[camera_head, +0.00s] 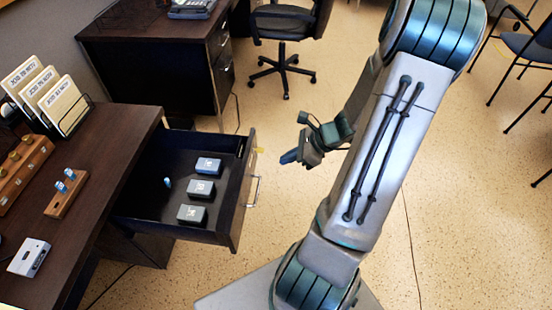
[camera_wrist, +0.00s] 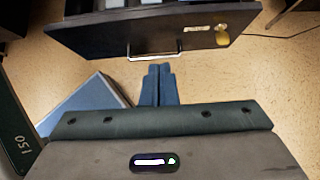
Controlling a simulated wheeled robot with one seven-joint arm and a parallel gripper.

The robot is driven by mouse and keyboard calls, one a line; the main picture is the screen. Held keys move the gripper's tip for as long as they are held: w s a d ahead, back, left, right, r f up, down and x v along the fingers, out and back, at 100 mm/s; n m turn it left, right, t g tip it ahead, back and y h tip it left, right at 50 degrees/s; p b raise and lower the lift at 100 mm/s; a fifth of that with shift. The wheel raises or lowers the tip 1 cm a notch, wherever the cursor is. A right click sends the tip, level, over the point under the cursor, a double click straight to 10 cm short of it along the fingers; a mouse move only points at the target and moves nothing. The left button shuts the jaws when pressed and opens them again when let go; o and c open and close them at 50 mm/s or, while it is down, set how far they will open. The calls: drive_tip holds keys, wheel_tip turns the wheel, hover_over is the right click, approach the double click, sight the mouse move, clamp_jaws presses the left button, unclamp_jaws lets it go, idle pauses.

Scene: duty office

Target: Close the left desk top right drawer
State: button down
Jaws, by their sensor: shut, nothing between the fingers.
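The left desk (camera_head: 112,152) is dark wood and fills the left of the head view. Its top right drawer (camera_head: 245,190) is pulled well out, with several small boxes and a small blue-and-white item (camera_head: 167,182) inside. In the wrist view the drawer's dark front (camera_wrist: 100,38) spans the top, with a metal bar handle (camera_wrist: 153,56). My gripper (camera_head: 288,158) is shut and empty, in front of the drawer face and to its right in the head view. In the wrist view its fingertips (camera_wrist: 160,70) point at the handle from just below, with a small gap apparent.
On the desk are a card rack (camera_head: 67,105), a wooden block with blue-capped items (camera_head: 66,193) and a white device (camera_head: 29,257). Another desk (camera_head: 150,55) and an office chair (camera_head: 282,35) stand behind. The floor right of the drawer is open.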

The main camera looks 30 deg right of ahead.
sight(246, 172)
drive_tip(key=x, duration=0.3)
drive_tip(key=r+b+x, duration=0.1)
drive_tip(key=x, duration=0.3)
drive_tip(key=a+x, duration=0.1)
drive_tip(key=x, duration=0.2)
drive_tip(key=shift+w+a, duration=0.25)
drive_tip(key=shift+w, duration=0.25)
drive_tip(key=shift+w+a+r, duration=0.1)
drive_tip(key=shift+w+a, duration=0.25)
drive_tip(key=shift+a, duration=0.1)
